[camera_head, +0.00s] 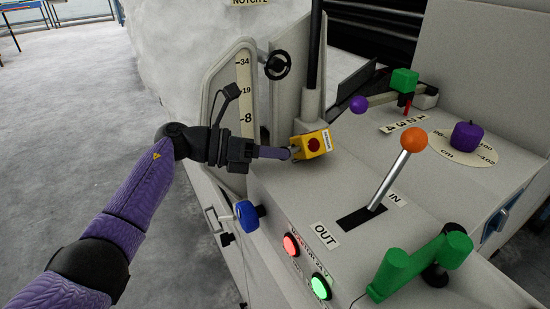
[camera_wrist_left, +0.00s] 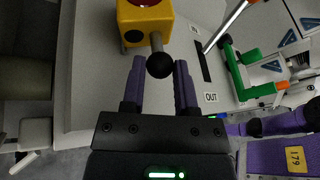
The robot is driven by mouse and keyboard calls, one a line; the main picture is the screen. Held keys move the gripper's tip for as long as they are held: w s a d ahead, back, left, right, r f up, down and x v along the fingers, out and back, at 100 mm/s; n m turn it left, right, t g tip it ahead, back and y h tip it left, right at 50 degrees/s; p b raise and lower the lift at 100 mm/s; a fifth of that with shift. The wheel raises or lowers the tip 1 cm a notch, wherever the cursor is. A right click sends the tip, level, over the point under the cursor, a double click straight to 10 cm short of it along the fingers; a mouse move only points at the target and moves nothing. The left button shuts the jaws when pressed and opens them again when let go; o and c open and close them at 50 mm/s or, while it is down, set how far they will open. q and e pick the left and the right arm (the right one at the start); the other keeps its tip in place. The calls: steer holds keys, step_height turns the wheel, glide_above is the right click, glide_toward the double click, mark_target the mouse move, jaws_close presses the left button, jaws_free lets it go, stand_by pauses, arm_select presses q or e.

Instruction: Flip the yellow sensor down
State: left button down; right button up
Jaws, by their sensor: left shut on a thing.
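The yellow sensor (camera_head: 323,138) is a small yellow box with a red round face, on the grey machine top beside a dark upright post. In the left wrist view its box (camera_wrist_left: 145,22) is at the top, with a short metal rod (camera_wrist_left: 156,42) ending in a black ball (camera_wrist_left: 160,65). My left gripper (camera_head: 288,153) reaches in from the left at the sensor. Its purple fingers (camera_wrist_left: 160,72) are shut on the black ball, one on each side. In the head view the fingers largely hide the rod and ball. My right gripper cannot be made out.
An orange-knobbed lever (camera_head: 413,140) stands right of the sensor in an IN/OUT slot. A purple ball knob (camera_head: 358,104), a green crank (camera_head: 420,264) and lit red (camera_head: 291,244) and green (camera_head: 320,287) buttons are nearby. A black handwheel (camera_head: 278,65) is behind.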

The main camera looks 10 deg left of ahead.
arm_select(q)
steer(key=shift+w+a, duration=0.1)
stand_by(0.5)
steer(key=c, duration=0.7)
jaws_free()
steer(key=o, duration=0.3)
steer(key=shift+o, duration=0.2)
steer(key=p+v, duration=0.1)
steer(key=v, duration=0.9)
steer(key=shift+p, duration=0.3)
steer(key=shift+f, duration=0.1)
